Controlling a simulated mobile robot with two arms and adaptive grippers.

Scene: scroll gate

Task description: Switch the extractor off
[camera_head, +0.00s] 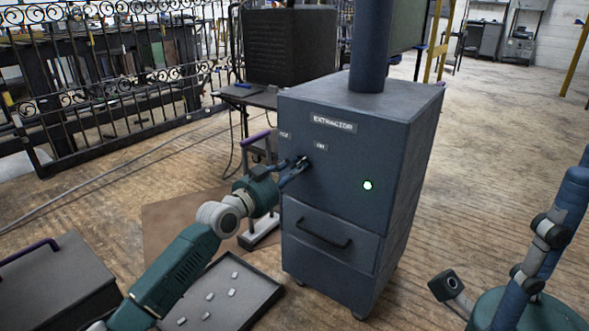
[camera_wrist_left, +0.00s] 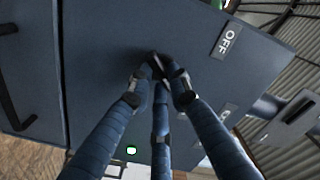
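The extractor (camera_head: 345,180) is a blue-grey cabinet with an "EXTRACTOR" label, a thick pipe on top and a pale greenish-white lit lamp (camera_head: 368,185) on its front. An "ON" label (camera_head: 320,147) sits above my left gripper (camera_head: 301,163), with another small label to its left. In the left wrist view, the fingers of my left gripper close in around a small dark switch handle (camera_wrist_left: 157,64) on the panel; its exact angle is partly hidden. The "OFF" label (camera_wrist_left: 228,40) is to its upper right. My right gripper (camera_head: 510,235) is empty, fingers spread, at the lower right.
A drawer with a black handle (camera_head: 325,232) is below the panel. A tray (camera_head: 272,292) with several small pale pieces and a dark box (camera_head: 60,285) are on the floor at the lower left. A wrought-iron gate (camera_head: 110,90) stands behind. Floor right of the cabinet is clear.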

